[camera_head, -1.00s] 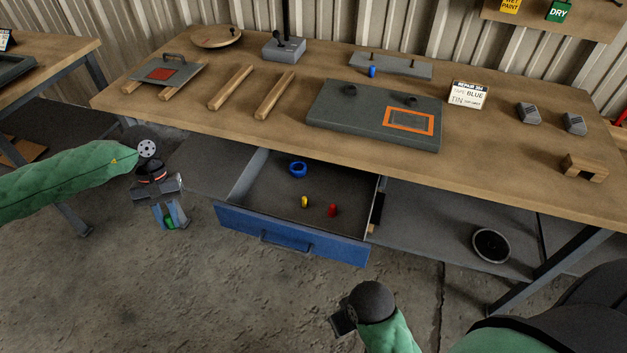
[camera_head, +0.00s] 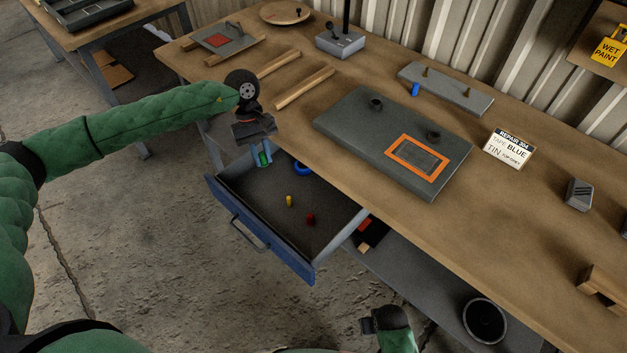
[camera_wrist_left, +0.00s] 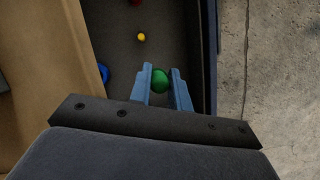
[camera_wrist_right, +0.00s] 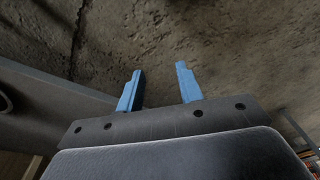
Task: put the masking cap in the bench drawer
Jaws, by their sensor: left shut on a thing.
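A small green cap (camera_wrist_left: 161,81) is between the blue fingers of my left gripper (camera_head: 262,160), which is shut on it; the cap also shows in the head view (camera_head: 265,158). I take it as the masking cap. My left gripper is over the left end of the open bench drawer (camera_head: 260,241), pointing down, with the cap above the drawer floor. My right gripper (camera_wrist_right: 160,85) is open and empty, its fingers apart over bare concrete, away from the drawer. In the head view its fingers are hidden.
The drawer holds a yellow cap (camera_head: 289,201), a red cap (camera_head: 310,219) and a blue ring (camera_head: 302,168). The workbench (camera_head: 380,202) overhangs the drawer's back. On it are a grey panel (camera_head: 350,125) and a small blue piece (camera_head: 415,89).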

